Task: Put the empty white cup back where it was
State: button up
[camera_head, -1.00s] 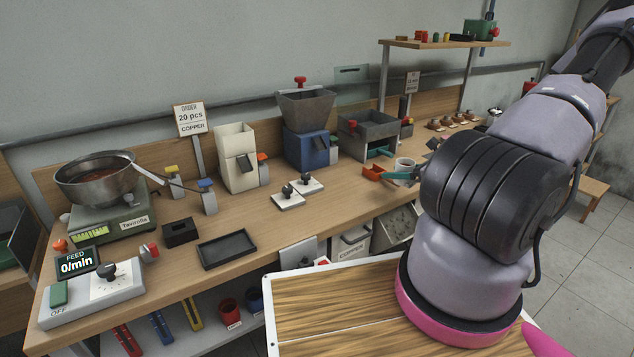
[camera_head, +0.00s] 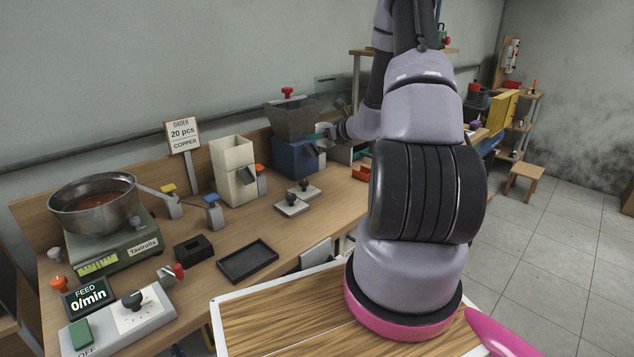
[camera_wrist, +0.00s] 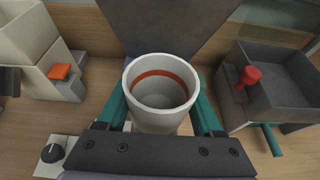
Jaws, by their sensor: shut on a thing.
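The white cup (camera_wrist: 161,98) is between the teal fingers of my gripper (camera_wrist: 163,110) in the wrist view. Its mouth faces the wrist camera, an orange-brown band rings the inside, and it looks empty. My gripper is shut on it, with a finger at each side. In the head view the cup (camera_head: 322,128) is a small pale patch beside my gripper (camera_head: 318,136), in front of the grey hopper (camera_head: 292,117) and raised above the bench. My arm hides part of the bench to the right.
The blue hopper base (camera_head: 295,157) stands beyond the cup. A beige dispenser (camera_head: 233,165) stands left, and a grey bin with a red knob (camera_wrist: 275,85) right.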

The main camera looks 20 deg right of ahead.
aim_at(319, 182)
notch_tip(319, 182, down, 16)
jog(key=shift+r, duration=0.2)
jog(key=shift+f, duration=0.15)
jog(key=o, duration=1.2)
